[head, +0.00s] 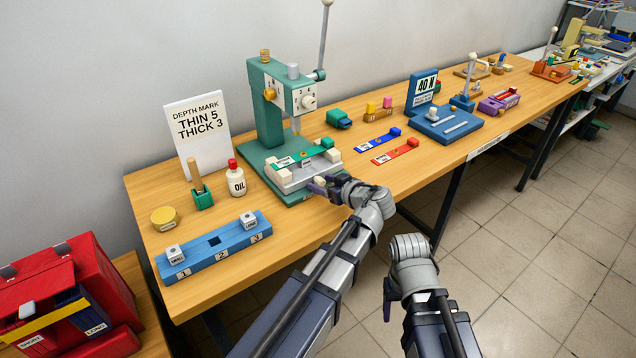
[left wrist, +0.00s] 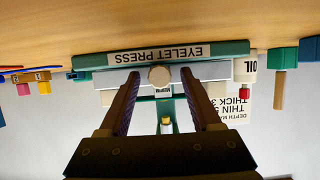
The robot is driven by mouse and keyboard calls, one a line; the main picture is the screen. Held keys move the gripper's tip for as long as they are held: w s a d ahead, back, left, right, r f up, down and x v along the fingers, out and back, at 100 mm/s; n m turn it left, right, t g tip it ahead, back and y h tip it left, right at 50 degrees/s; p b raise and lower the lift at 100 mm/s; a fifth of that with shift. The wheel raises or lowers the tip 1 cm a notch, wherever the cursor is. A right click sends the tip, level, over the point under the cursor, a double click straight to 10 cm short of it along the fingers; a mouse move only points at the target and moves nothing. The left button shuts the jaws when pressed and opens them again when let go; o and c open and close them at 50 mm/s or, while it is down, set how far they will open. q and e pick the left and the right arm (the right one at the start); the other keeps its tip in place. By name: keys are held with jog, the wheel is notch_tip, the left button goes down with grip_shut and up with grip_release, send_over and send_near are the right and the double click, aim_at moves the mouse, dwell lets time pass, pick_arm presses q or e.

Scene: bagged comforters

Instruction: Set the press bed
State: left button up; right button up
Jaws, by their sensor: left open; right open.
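The green eyelet press (head: 268,112) stands on the table, with a numbered dial (head: 309,102) on its head and a raised lever (head: 323,40). Its pale bed (head: 290,178) sits low at the front, with a green strip (head: 303,157) across it. My left gripper (head: 322,186) is open at the front of the bed. In the left wrist view, which is upside down, a round pale knob (left wrist: 159,77) on the press front lies between the spread fingers, ahead of them, with no visible grip. My right gripper (head: 388,302) hangs off the table's front edge, mostly hidden by its wrist.
A sign (head: 197,133) reads THIN 5, THICK 3. A blue rack (head: 215,246) holds blocks at 1 and 3. An oil bottle (head: 236,180), blue and red strips (head: 396,152) and a 40 N stand (head: 445,126) surround the press. A red bag (head: 68,295) lies left.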

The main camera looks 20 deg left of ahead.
pick_arm(q)
grip_shut()
dwell(0.4)
dwell(0.9)
